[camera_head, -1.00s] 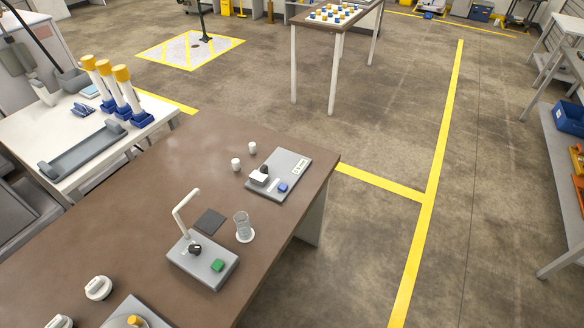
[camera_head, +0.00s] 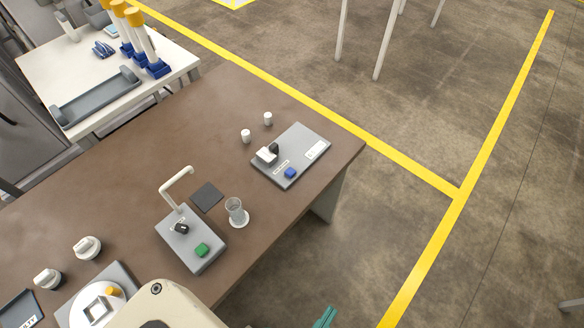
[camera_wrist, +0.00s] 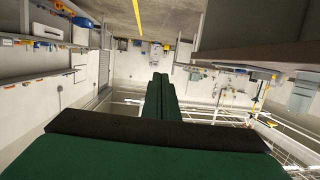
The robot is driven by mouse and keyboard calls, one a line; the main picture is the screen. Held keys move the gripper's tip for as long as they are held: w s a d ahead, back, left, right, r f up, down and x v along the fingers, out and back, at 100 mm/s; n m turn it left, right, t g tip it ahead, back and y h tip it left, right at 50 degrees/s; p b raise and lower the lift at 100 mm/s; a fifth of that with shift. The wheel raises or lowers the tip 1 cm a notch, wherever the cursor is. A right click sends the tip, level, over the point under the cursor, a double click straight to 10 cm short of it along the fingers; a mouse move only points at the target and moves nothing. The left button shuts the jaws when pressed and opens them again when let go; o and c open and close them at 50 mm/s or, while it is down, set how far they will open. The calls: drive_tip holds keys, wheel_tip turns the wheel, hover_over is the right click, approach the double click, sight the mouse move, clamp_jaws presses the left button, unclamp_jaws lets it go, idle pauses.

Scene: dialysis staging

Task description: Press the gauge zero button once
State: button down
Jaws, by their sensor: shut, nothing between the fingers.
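A flat grey device (camera_head: 308,152) lies near the right corner of the brown table. The writing is too small to read, so I cannot tell whether this is the gauge. A second grey device (camera_head: 206,250) with a white spout has a green button (camera_head: 202,250). My gripper's green tip (camera_head: 325,316) shows at the bottom edge, off the table and apart from both buttons. In the wrist view its green fingers (camera_wrist: 160,80) are together and empty.
A clear cup (camera_head: 235,208) stands on a white disc beside the spout device. Two small white cylinders (camera_head: 256,128) stand left of the flat device. White knobs (camera_head: 87,247) and a round-dished device (camera_head: 97,305) are at lower left. The brown table (camera_head: 160,130) has clear space behind.

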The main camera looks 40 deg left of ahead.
drive_tip(key=w+a+f+n+g+y, duration=0.1)
drive_tip(key=w+a+f, duration=0.15)
drive_tip(key=w, duration=0.55)
drive_tip(key=w+a+f+g+y, duration=0.1)
drive_tip(key=w+f, duration=0.3)
drive_tip(key=w, duration=0.4)
drive_tip(key=w+a+r+m, duration=0.25)
drive_tip(key=w+a, duration=0.45)
drive_tip(key=w, duration=0.4)
wheel_tip(320, 180, up, 14)
drive_tip(key=m+g+h, duration=0.2)
drive_tip(key=m+g, duration=0.2)
drive_tip(key=m, duration=0.3)
hover_over(288, 174)
drive_tip(key=shift+s+f, duration=0.15)
drive_tip(key=shift+f, duration=0.1)
drive_tip(key=shift+f, duration=4.3)
